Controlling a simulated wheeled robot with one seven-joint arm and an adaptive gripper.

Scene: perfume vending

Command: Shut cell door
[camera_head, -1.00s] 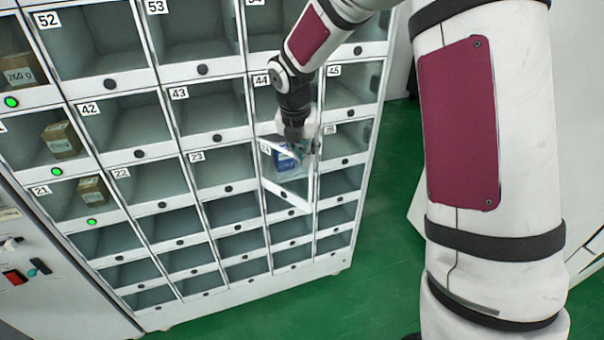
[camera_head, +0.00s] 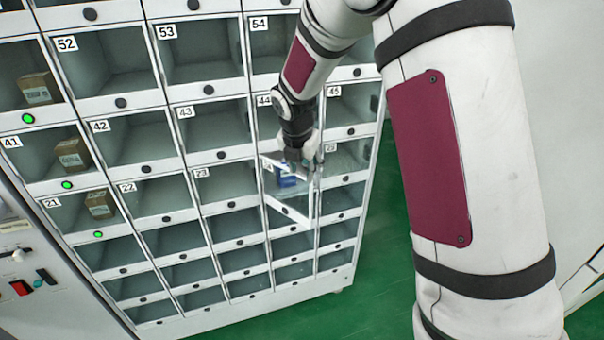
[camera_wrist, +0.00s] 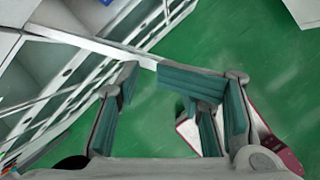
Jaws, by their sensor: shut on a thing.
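The cell door (camera_head: 290,213) is a clear panel with a white frame. It stands open, swung out at an angle from the cell marked 24 in the cabinet's lower right part. A blue box (camera_head: 287,179) shows behind or through the clear panel. My gripper (camera_head: 300,160) is at the upper part of the door, shut on it, though the exact contact is hard to see. In the wrist view my gripper (camera_wrist: 146,68) shows its teal finger pads a little apart, with a pale frame bar (camera_wrist: 95,43) running to the fingertips.
The numbered cabinet (camera_head: 188,223) has rows of clear-fronted cells with round black knobs. Brown boxes (camera_head: 71,155) sit in left cells with green lights. A control panel (camera_head: 30,270) is at the lower left. Green floor (camera_head: 375,245) lies clear to the cabinet's right.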

